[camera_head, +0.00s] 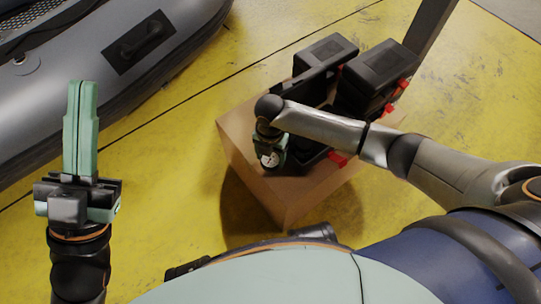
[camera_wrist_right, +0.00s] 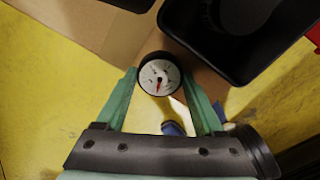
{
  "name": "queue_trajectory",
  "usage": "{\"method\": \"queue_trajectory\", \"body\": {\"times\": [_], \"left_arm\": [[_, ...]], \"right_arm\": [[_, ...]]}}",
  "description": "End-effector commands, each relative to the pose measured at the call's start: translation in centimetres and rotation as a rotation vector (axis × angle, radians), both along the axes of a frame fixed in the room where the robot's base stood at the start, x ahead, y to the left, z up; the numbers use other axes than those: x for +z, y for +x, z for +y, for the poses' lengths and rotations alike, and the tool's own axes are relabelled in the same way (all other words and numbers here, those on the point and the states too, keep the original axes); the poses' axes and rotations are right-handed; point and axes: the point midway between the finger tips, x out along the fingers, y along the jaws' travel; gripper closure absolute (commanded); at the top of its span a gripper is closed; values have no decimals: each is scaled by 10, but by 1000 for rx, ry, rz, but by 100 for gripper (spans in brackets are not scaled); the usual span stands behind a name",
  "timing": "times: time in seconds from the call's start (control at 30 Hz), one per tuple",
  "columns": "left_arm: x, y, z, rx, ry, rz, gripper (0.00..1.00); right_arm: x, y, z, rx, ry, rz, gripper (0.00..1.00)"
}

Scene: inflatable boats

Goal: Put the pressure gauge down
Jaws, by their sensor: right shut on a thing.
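The pressure gauge (camera_wrist_right: 159,76) is small and round, with a white dial, a red needle and a black rim. In the right wrist view it sits between the green fingertips of my right gripper (camera_wrist_right: 160,84), which is shut on it. In the head view the gauge (camera_head: 270,160) shows near the front left edge of the cardboard box (camera_head: 285,200), just below my right gripper. I cannot tell whether it touches the box top. My left gripper (camera_head: 81,85) points up at the left, its green fingers together and empty.
Black cases with red latches (camera_head: 375,75) stand on the box behind and right of my right gripper. In the right wrist view a black open container (camera_wrist_right: 235,40) is close beside the gauge. A grey inflatable boat (camera_head: 100,70) lies upper left. The yellow floor (camera_head: 160,180) between is clear.

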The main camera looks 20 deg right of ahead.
Motion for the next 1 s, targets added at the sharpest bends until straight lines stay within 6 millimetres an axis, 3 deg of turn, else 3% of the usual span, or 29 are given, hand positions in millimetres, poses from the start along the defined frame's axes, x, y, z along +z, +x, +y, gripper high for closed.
{"method": "queue_trajectory", "body": {"times": [0.07, 0.1, 0.33, 0.67, 1.0], "left_arm": [[-1, 0, 0, 1, -2, 0, 100], [0, 0, 0, 1, -3, 0, 100], [0, 0, 0, 0, -4, 0, 100], [1, -1, 0, -1, -3, -1, 100], [39, -2, 4, -15, -22, -6, 100]], "right_arm": [[-3, 0, 0, 0, -1, 1, 91], [-3, 0, 0, 0, -1, 1, 28], [-3, 0, 0, 0, -1, 1, 2], [2, 0, 0, 0, 1, -1, 0], [69, 1, 0, 1, -1, -2, 0]]}}
